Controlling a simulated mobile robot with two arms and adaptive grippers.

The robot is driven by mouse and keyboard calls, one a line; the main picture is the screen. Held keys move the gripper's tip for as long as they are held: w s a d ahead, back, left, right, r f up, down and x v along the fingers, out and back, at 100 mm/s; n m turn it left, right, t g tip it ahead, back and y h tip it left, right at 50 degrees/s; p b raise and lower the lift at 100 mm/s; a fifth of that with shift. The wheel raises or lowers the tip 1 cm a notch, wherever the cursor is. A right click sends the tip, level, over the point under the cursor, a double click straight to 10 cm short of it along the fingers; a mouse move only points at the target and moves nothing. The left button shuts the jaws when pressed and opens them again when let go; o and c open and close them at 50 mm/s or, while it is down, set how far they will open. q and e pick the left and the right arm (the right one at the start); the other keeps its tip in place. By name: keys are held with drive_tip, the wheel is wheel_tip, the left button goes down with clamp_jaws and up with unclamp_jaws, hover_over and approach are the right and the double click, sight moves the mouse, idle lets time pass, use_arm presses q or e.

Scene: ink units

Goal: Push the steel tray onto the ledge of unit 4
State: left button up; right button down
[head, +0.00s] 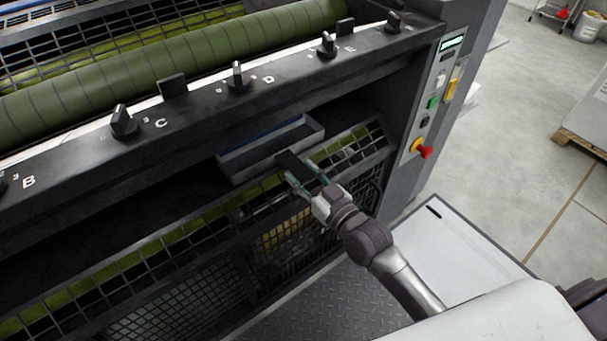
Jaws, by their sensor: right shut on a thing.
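The steel tray (272,156) is a grey, shallow box with a strip of blue inside. It sits in the dark recess below the lettered bar of the machine, with its front wall facing me. A dark flat handle (293,161) sticks out from its front toward me. My right gripper (303,170) reaches in from the lower right and is shut on this handle. The ledge under the tray is mostly hidden, and I cannot tell how far in the tray rests. My left gripper is not in view.
The lettered bar (208,98) with black knobs overhangs the recess. A wire guard (350,147) lies below and to the right of the tray. A control column with a red emergency button (425,151) stands at the right. A treaded step plate (335,300) lies below.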

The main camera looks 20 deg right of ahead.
drive_tip(key=shift+w+a, duration=0.1)
drive_tip(key=shift+w, duration=0.1)
drive_tip(key=c, duration=0.5)
unclamp_jaws()
drive_tip(key=shift+s+f, duration=0.1)
drive_tip(key=shift+s, duration=0.05)
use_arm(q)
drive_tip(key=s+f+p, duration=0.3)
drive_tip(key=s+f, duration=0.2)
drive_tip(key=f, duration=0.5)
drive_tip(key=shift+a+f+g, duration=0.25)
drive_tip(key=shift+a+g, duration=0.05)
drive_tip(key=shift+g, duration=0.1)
use_arm(e)
drive_tip(key=v, duration=2.2)
drive_tip(key=shift+s+d, duration=0.3)
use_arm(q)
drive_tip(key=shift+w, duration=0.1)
